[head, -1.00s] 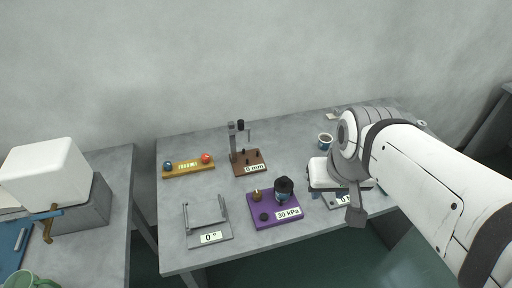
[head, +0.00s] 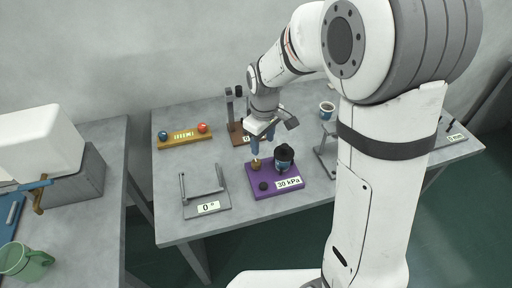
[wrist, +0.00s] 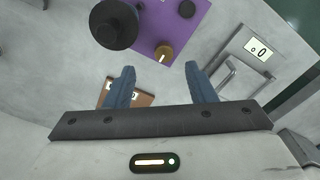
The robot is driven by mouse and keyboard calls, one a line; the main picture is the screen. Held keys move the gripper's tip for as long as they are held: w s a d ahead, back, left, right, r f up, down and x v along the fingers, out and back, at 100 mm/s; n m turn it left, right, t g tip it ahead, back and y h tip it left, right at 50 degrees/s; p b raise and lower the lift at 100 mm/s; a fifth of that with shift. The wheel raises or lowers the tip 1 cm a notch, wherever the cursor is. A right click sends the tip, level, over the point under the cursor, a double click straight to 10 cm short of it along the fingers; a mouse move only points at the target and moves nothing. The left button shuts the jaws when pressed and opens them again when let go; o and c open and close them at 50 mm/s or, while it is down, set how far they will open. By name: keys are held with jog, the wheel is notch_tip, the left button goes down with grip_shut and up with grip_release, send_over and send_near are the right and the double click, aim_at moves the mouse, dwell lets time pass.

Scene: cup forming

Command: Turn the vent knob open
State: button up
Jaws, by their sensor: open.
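A purple base (head: 290,184) on the grey table carries a brass knob (head: 256,164), a small black knob (head: 263,186), a dark canister (head: 284,157) and a "30 kPa" label. No label shows which knob is the vent knob. In the wrist view the brass knob (wrist: 162,53) has a pale pointer line and lies just beyond and between the fingertips; the black knob (wrist: 189,9) is farther off. My gripper (head: 262,146) is open and empty, above the brass knob, its blue fingers pointing down. The wrist view shows both fingers (wrist: 159,70) apart.
A grey bracket with a "0°" label (head: 208,207) stands left of the purple base. A brown stand (head: 236,134) and a yellow bar with coloured balls (head: 184,139) are behind. A cup (head: 327,109) is at back right. Bare table lies in front.

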aim_at(256, 162)
jog(key=shift+n, duration=0.6)
jog(key=f, duration=0.1)
jog(key=a+f, duration=0.1)
jog(key=w+f, duration=0.1)
jog(key=shift+a+f, duration=0.2)
jog(key=shift+a, duration=0.2)
notch_tip(256, 162, down, 7)
jog(key=shift+w+f, duration=0.1)
jog(key=c, duration=1)
jog(key=shift+o, duration=0.2)
